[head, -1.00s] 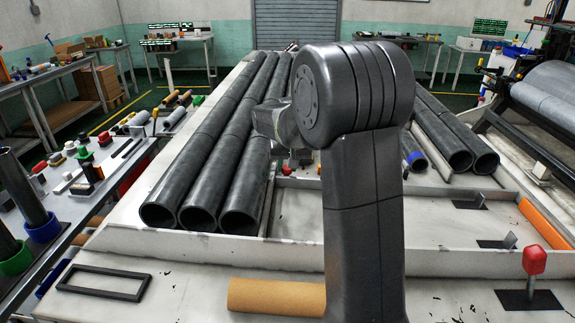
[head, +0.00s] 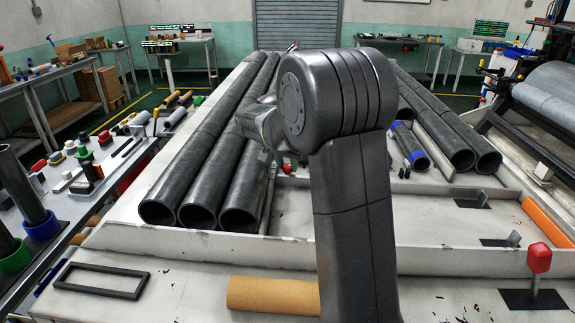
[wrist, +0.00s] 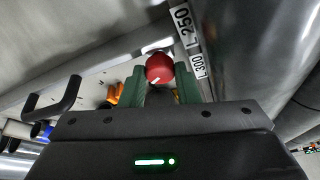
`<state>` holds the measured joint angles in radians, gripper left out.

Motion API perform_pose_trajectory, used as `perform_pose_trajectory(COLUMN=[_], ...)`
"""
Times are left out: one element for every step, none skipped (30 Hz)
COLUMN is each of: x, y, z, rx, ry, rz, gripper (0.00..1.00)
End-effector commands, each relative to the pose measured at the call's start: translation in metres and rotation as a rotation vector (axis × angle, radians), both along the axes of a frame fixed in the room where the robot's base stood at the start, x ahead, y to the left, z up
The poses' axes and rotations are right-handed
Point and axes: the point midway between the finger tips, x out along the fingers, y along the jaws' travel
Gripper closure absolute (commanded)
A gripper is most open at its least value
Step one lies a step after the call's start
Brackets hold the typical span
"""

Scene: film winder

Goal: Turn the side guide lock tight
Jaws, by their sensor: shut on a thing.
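In the wrist view, a round red knob (wrist: 159,69) with a white pointer mark, which looks like the side guide lock, sits between the two green fingers of my gripper (wrist: 160,78). The fingers are shut on it, one on each side. The white mark points toward the lower left of that picture. Below the knob, its base is mostly hidden by the gripper. In the head view my own arm blocks the gripper and the held knob.
Scale labels (wrist: 181,20) run along a rail beside the knob. A black handle (wrist: 55,106) is left of the gripper. In the head view, long dark tubes (head: 190,150) lie left of my arm, and a red-topped lever (head: 539,262) stands at the front right.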

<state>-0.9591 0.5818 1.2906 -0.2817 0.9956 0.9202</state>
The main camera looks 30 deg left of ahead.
Motion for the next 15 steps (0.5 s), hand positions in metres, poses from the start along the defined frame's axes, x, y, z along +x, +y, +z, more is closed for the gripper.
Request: perform_pose_trajectory(x=[0.0004, 0.0004, 0.0004, 0.0003, 0.0003, 0.0005, 0.0006, 0.0005, 0.0006, 0.0006, 0.0005, 0.0006, 0.0006, 0.0006, 0.0006], y=[0.0011, 0.0012, 0.001, 0.0011, 0.0012, 0.0014, 0.0014, 0.0014, 0.0014, 0.0014, 0.0014, 0.0014, 0.0014, 0.0014, 0.0014], z=[0.001, 0.0009, 0.0009, 0.0009, 0.0009, 0.001, 0.0011, 0.0012, 0.0013, 0.0013, 0.0014, 0.0015, 0.0015, 0.0016, 0.0016], rx=[0.002, 0.001, 0.0, 0.001, 0.0, 0.001, 0.0, 0.0, 0.0, -0.001, 0.0, -0.001, -0.001, -0.001, 0.0], ry=[-0.003, -0.001, 0.0, 0.001, 0.001, 0.0, 0.001, 0.001, 0.001, 0.001, 0.001, 0.001, 0.002, 0.002, 0.002], rz=[-0.021, -0.036, -0.054, -0.065, -0.075, -0.088, -0.095, -0.102, -0.111, -0.115, -0.118, -0.122, -0.124, -0.126, -0.127], gripper=[0.94, 0.94, 0.94, 0.94, 0.94, 0.94, 0.94, 0.94, 0.94, 0.94, 0.94, 0.94, 0.94, 0.94, 0.94])
